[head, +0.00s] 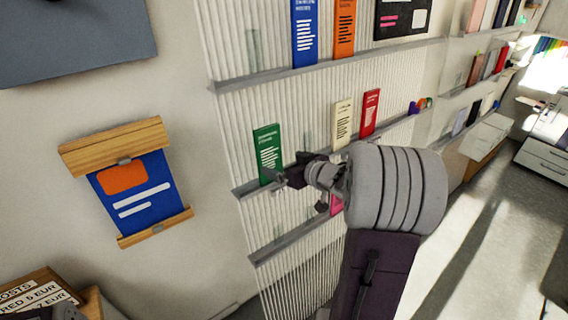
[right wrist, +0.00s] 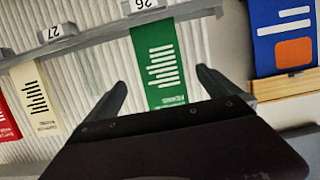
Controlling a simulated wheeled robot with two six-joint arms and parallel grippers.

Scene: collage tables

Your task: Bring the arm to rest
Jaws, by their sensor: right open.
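My right gripper (head: 278,177) is open in front of the ribbed wall rack, close to the lower part of a green booklet (head: 267,150). The green booklet stands upright on a grey ledge (head: 246,188). In the right wrist view the picture is upside down, and the green booklet (right wrist: 159,65) shows between the spread fingertips of the right gripper (right wrist: 162,80). Nothing is clamped in the jaws. I cannot tell how wide the gap to the booklet is. My left gripper is not clearly seen.
A cream booklet (head: 342,122) and a red one (head: 369,112) stand further right on the same ledge. Blue (head: 304,32) and orange (head: 344,28) booklets stand above. A blue poster with wooden bars (head: 132,192) hangs left. Open floor (head: 470,230) lies right.

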